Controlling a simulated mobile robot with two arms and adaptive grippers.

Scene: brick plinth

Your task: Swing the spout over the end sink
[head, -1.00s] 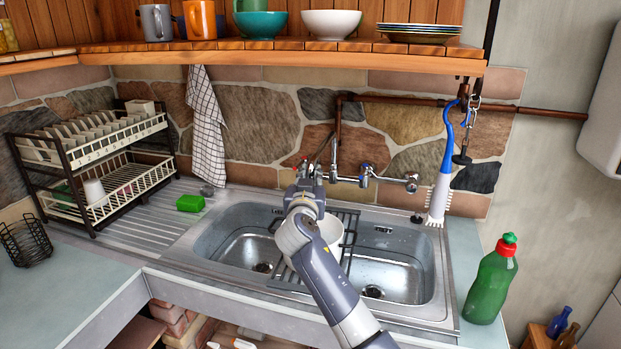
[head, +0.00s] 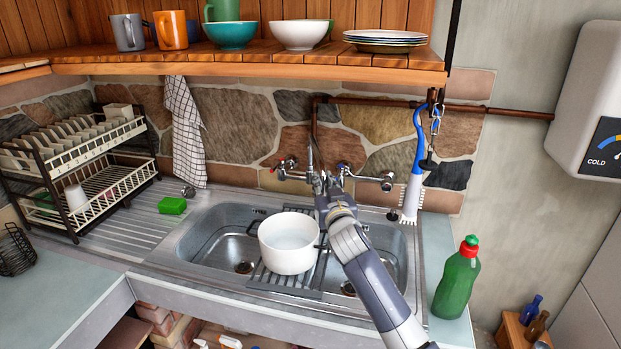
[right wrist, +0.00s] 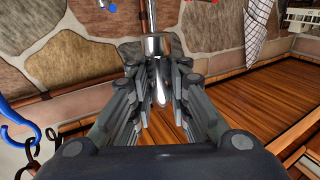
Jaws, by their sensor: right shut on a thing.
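The metal spout (right wrist: 156,47) runs down between the fingers of my right gripper (right wrist: 160,78) in the right wrist view. The fingers are closed around its end. In the head view my right gripper (head: 323,190) is in front of the wall tap (head: 310,160), above the divider between the two basins. It hides most of the spout there. The left basin (head: 222,248) is open to view; my right arm crosses the right basin (head: 392,262) and covers part of it. My left gripper is not in view.
A white pot (head: 288,258) stands on a dark rack (head: 292,282) over the divider, just left of my right arm. A blue-handled brush (head: 412,195) hangs at the right. A green bottle (head: 456,284) stands on the right counter. The wooden shelf (head: 250,65) overhangs behind.

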